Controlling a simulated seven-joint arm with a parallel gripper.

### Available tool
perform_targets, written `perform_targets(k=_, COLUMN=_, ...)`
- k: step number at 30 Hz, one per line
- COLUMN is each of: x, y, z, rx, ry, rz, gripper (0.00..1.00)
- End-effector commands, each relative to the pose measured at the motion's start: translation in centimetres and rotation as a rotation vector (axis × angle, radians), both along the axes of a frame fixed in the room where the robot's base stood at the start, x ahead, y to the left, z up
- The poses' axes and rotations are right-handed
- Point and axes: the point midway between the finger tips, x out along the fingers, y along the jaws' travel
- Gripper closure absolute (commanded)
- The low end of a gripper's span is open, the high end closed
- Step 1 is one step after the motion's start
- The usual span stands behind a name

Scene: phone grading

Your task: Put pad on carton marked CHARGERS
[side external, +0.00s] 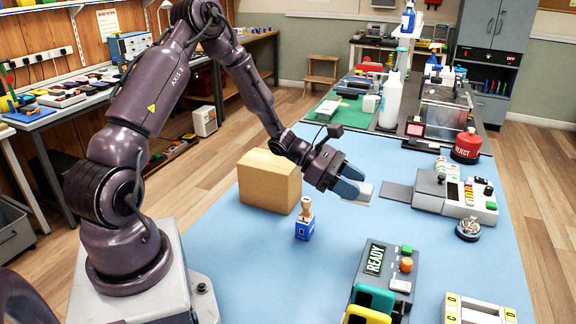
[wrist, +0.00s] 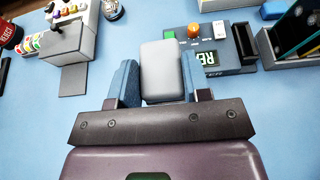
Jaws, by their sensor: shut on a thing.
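My gripper (side external: 350,184) is shut on a flat, light grey pad (side external: 363,193) and holds it out over the blue table mat. In the wrist view the pad (wrist: 163,70) lies between the two blue fingers of my gripper (wrist: 161,84). A plain brown carton (side external: 268,183) stands to the left of my gripper in the side view. I can read no CHARGERS marking on the faces that show. The carton does not show in the wrist view.
A small blue box with a wooden stamp-like piece (side external: 305,222) stands in front of the carton. A device reading READY (side external: 383,272) stands nearer the front. Blue mat (side external: 250,262) is bare between.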

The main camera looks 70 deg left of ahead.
Motion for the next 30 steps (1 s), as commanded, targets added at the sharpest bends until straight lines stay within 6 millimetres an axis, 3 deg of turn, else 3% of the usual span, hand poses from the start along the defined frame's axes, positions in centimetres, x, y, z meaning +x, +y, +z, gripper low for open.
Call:
perform_targets(k=1, x=-0.4, y=2.3, z=0.6, rx=0.006, ry=0.000, rz=0.063, gripper=0.79)
perform_targets(k=6, x=-2.6, y=10.0, z=3.1, rx=0.006, ry=-0.003, rz=0.327, gripper=0.79)
perform_targets(k=12, x=-5.8, y=16.7, z=6.1, rx=0.003, ry=-0.004, rz=0.614, gripper=0.79)
perform_targets(k=17, x=-7.5, y=19.2, z=7.0, rx=-0.001, ry=-0.001, rz=0.760, gripper=0.79)
perform_targets(k=30, x=-7.4, y=19.3, z=1.5, rx=-0.003, ry=0.003, rz=0.785, gripper=0.79)
